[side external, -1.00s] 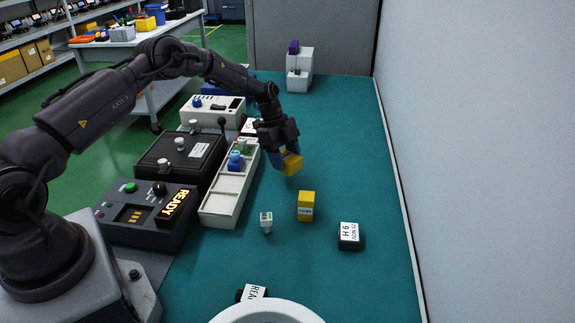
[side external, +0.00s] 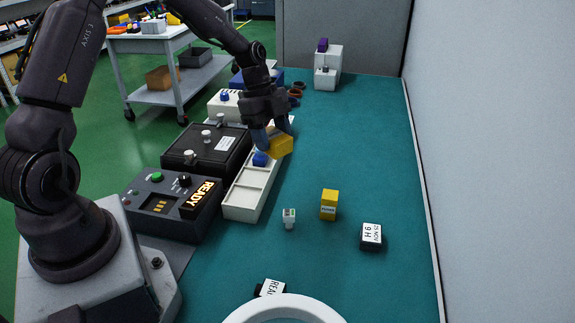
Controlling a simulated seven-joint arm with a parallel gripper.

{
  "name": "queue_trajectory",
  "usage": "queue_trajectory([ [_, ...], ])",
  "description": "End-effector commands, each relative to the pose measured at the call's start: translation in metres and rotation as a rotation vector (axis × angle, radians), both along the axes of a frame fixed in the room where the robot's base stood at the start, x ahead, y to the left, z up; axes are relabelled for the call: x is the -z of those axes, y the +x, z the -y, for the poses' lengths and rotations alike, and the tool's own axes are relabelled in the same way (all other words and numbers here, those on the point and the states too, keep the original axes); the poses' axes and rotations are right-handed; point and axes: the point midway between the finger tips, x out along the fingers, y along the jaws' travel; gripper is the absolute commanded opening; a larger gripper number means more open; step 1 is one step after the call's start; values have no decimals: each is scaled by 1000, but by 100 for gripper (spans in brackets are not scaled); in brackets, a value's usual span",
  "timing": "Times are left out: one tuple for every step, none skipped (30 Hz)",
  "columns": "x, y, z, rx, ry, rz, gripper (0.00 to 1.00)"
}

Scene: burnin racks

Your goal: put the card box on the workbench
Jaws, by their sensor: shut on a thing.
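My gripper (side external: 272,138) is shut on a yellow box (side external: 281,147), which is tilted and held over the right edge of the white compartment tray (side external: 240,205). I cannot tell whether the yellow box touches the tray. The workbench (side external: 330,130) has a teal top. No label shows on the held box, and the gripper hides part of it. I cannot tell for sure that it is the card box.
A blue piece (side external: 260,158) sits in the tray beside the held box. A READY panel (side external: 175,203) and black case (side external: 207,150) stand left. A small white piece (side external: 289,218), a labelled dark block (side external: 371,236) and a white ring (side external: 285,312) lie nearer. The bench's right side is mostly clear.

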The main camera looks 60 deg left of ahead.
Motion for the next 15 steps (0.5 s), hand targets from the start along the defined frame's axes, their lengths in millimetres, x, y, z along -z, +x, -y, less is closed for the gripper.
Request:
queue_trajectory([
  [-13,1,0,3,14,4,24],
  [-20,1,0,3,21,4,24],
  [-30,1,0,3,31,3,24],
  [-25,1,5,-17,32,-6,24],
  [-21,3,8,-41,38,-10,24],
  [-17,4,12,-71,48,-11,24],
  [-15,5,16,-94,55,-14,24],
  [-13,7,19,-119,63,-17,24],
  [-10,8,23,-151,73,-19,24],
  [-8,9,27,-176,81,-22,24],
  [-5,11,31,-204,91,-26,24],
  [-2,12,36,-241,102,-30,24],
  [1,13,41,-271,113,-37,24],
  [3,15,46,-304,124,-41,24],
  [7,17,52,-349,139,-49,24],
])
